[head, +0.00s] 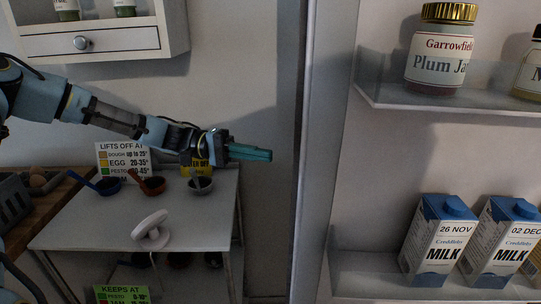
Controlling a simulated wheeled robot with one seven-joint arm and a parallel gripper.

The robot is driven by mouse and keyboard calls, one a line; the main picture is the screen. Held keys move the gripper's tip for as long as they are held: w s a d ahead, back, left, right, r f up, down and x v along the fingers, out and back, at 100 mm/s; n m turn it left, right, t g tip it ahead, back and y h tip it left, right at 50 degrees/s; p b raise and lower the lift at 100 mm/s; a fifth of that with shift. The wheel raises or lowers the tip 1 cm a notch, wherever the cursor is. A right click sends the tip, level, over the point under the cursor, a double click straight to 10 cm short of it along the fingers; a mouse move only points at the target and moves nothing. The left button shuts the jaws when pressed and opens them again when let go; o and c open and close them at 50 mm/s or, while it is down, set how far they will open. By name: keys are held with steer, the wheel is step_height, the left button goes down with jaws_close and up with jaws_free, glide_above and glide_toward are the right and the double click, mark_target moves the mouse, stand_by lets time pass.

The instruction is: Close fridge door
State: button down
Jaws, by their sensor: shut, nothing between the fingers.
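The open fridge (355,190) fills the right of the head view, with a pale inner face and clear-fronted shelves. A tall grey vertical edge (312,150) bounds it on the left; I cannot tell for sure whether this is the door or the body's frame. Upper shelf holds a plum jam jar (438,55) and part of another jar. Lower shelf holds milk cartons (438,240). My gripper (268,154) is shut and empty, its teal fingers pointing right. In the picture it is a little left of the grey edge, apparently apart from it. No door handle is visible.
A small white table (75,232) with bowls and a sign (124,160) stands below my arm. A white round-topped object (152,230) is in front. A wall cabinet with a drawer (90,42) hangs upper left. A wooden surface (60,195) is at far left.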

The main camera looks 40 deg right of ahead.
mark_target(296, 172)
steer(key=shift+s+d+p, duration=0.3)
steer(key=shift+s+p, duration=0.45)
steer(key=shift+s, duration=0.9)
steer(key=shift+s+d+p, duration=0.25)
steer(key=shift+s+p, duration=0.5)
steer(key=shift+s, duration=0.95)
steer(key=shift+s+d+p, duration=0.3)
steer(key=shift+s+p, duration=0.45)
steer(key=shift+s, duration=0.9)
steer(key=shift+a, duration=0.1)
